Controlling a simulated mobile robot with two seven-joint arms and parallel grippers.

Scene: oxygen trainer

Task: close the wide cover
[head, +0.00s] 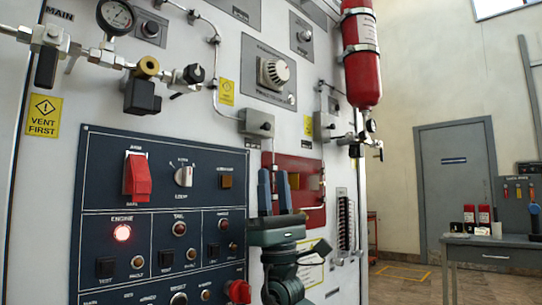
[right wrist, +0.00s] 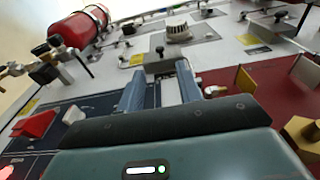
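A broad red switch cover (head: 137,176) sits on the navy panel at the left in the head view. In the right wrist view a red cover (right wrist: 34,126) shows at the left. I cannot tell for certain that this is the wide cover. A red panel (head: 312,216) with small tan plates stands behind my right gripper (head: 274,180); a tan plate (right wrist: 245,80) also shows in the right wrist view. The right gripper is upright, its two fingers apart with nothing held. It hides part of the red panel. My left gripper is not in view.
The navy panel (head: 100,205) carries a white rotary knob (head: 184,175), lit engine lamp (head: 122,233) and several switches. Pipes and a gauge (head: 117,16) jut out at upper left. A red bottle (head: 361,60) hangs at upper right. A bench (head: 500,250) stands far right.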

